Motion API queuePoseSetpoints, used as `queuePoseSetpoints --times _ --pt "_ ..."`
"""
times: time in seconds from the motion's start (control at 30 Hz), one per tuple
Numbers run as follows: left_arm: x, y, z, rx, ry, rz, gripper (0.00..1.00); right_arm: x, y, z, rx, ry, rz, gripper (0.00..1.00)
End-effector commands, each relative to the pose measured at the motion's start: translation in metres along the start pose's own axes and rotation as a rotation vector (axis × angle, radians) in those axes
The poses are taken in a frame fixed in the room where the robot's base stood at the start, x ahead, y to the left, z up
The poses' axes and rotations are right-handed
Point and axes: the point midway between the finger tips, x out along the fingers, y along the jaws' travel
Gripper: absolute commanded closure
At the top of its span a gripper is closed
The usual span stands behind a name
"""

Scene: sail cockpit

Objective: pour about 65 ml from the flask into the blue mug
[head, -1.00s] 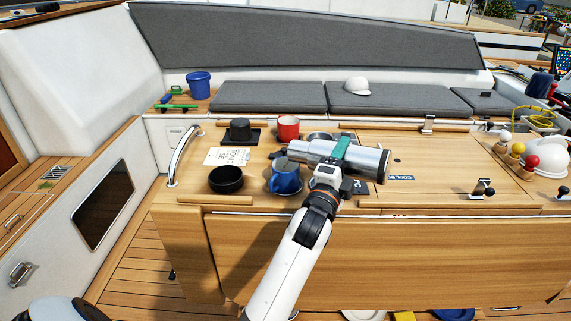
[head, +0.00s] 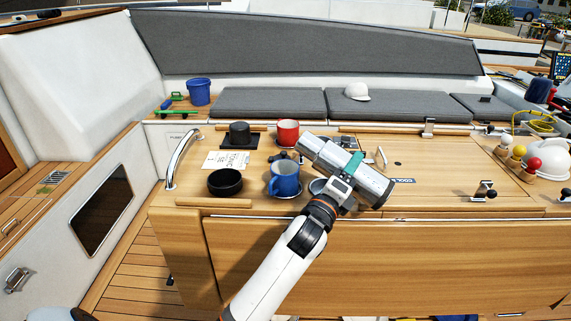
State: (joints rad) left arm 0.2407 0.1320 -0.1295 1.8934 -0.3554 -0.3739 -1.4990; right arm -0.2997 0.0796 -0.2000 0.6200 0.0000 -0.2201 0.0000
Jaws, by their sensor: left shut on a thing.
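The flask (head: 374,186) is a silver cylinder with a teal band. My left gripper (head: 345,180) is shut on it near its middle and holds it slanted above the table. One end points up and left, the other down and right. The blue mug (head: 284,181) stands upright on a saucer (head: 292,194), just left of the flask and gripper. The flask's upper left end is behind and right of the mug's rim in the picture. No stream of liquid shows, and the mug's inside is too small to read. My right gripper is out of view.
A red mug (head: 288,133) stands behind the blue mug. A black bowl (head: 225,182), a paper note (head: 227,160) and a dark round container (head: 239,133) are to the left.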

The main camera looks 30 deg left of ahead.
Motion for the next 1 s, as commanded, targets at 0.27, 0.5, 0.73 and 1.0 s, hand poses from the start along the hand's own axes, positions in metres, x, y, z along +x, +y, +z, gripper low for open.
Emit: queuePoseSetpoints --times 0.27,0.5,0.73,1.0 --pt "0.005 0.016 -0.020 0.221 -0.050 0.003 0.70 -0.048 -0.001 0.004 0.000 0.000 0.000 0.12" --pt "0.004 0.011 -0.036 0.443 -0.103 -0.001 0.70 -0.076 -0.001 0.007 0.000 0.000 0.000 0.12" --pt "0.005 0.012 -0.042 0.699 -0.161 0.001 0.70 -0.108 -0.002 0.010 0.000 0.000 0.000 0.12" --pt "0.005 0.009 -0.047 0.966 -0.221 -0.001 0.70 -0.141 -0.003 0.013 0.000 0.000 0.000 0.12"
